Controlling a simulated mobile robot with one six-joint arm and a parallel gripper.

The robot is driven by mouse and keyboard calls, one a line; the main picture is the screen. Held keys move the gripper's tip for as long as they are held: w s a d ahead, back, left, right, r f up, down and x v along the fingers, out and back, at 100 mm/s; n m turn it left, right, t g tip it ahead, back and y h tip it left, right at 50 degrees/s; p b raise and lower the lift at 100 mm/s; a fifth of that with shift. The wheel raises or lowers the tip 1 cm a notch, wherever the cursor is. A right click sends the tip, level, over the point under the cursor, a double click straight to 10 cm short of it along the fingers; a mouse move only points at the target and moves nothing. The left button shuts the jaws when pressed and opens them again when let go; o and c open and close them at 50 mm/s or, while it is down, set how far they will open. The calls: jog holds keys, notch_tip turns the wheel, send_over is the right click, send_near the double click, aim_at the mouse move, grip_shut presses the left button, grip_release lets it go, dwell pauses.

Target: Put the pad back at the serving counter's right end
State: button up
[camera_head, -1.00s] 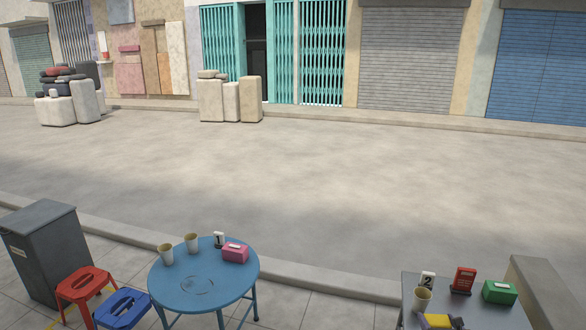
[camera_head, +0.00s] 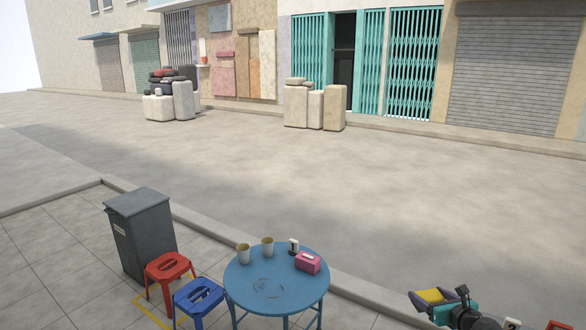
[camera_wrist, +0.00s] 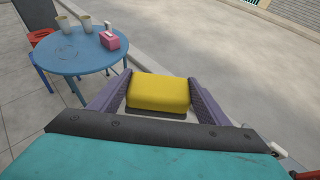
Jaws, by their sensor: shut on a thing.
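The pad (camera_wrist: 160,91) is a yellow block with a dark underside, held between the two fingers of my gripper (camera_wrist: 158,97) in the wrist view. My gripper is shut on it. In the head view the yellow pad (camera_head: 431,296) shows at the lower right, in my gripper (camera_head: 428,299), above the paving near the kerb. The serving counter is not recognisable in either current view.
A round blue table (camera_head: 272,287) bears two cups, a number 1 card and a pink tissue box (camera_head: 308,262). A red stool (camera_head: 169,268), a blue stool (camera_head: 198,297) and a grey bin (camera_head: 141,233) stand left of it. The street (camera_head: 300,170) beyond the kerb is open.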

jog(key=w+a+r+n+g+y+p, duration=0.1)
jog(key=w+a+r+n+y, duration=0.15)
jog(key=a, duration=0.45)
jog(key=w+a+r+n+y, duration=0.1)
jog(key=a+r+y, duration=0.15)
jog(key=a, duration=0.45)
jog(key=w+a+r+n+g+y+p, duration=0.1)
jog(key=a+r+n, duration=0.1)
jog(key=a+r, duration=0.35)
jog(key=s+a+f+n+g+y, duration=0.1)
jog(key=s+a+n+g+y, duration=0.2)
jog(key=s+a, duration=0.3)
jog(key=a+n, duration=0.1)
jog(key=a, duration=0.4)
jog(key=shift+s+f+y, duration=0.15)
jog(key=shift+f+y, duration=0.25)
jog(key=shift+a+n+g, duration=0.1)
jog(key=shift+n+g, duration=0.15)
jog(key=shift+g, duration=0.05)
